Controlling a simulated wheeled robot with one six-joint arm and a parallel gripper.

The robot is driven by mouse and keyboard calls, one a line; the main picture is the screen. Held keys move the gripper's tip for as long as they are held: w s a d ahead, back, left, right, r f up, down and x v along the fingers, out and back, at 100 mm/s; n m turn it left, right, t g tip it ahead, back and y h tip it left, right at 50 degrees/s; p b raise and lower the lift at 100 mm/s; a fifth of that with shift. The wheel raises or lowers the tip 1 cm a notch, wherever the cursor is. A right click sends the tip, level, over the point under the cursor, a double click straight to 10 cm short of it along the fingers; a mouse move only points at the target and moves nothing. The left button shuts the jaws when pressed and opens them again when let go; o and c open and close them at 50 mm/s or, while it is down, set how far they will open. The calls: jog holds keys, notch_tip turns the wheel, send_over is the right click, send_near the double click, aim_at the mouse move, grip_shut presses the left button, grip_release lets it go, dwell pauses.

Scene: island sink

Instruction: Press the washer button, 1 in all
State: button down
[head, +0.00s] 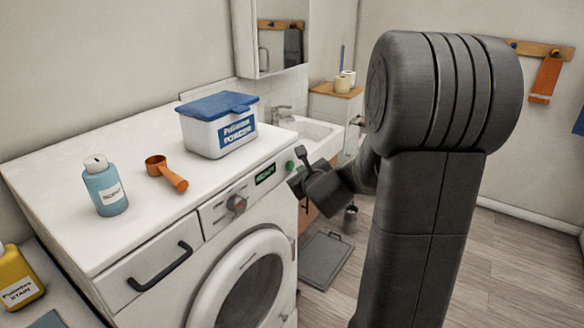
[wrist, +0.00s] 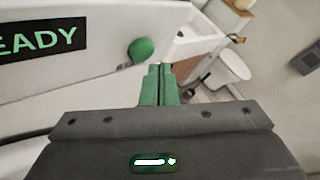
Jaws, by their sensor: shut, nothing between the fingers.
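The washer (head: 160,246) is white with a round door, a grey dial (head: 236,203) and a dark display (head: 265,174) with green text. In the wrist view the display (wrist: 40,42) reads "EADY" at its visible end. The green round washer button (head: 290,166) is at the right end of the panel; it also shows in the wrist view (wrist: 141,50). My gripper (head: 296,184) is close to the panel, just below the button in the head view. In the wrist view its closed fingers (wrist: 158,70) are just right of and below the button, with nothing held. Contact with the panel cannot be told.
On the washer top stand a blue bottle (head: 106,186), an orange scoop (head: 166,173) and a white tub with a blue lid (head: 219,126). A sink (head: 316,132) lies behind to the right. The floor (head: 520,265) at right is clear.

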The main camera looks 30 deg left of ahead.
jog(key=shift+a+f, duration=0.1)
jog(key=shift+a, duration=0.05)
jog(key=shift+a+b, duration=0.25)
jog(key=shift+b, duration=0.25)
jog(key=shift+a+b, duration=0.45)
jog(key=shift+a, duration=0.15)
dwell(0.8)
jog(key=shift+d, duration=1)
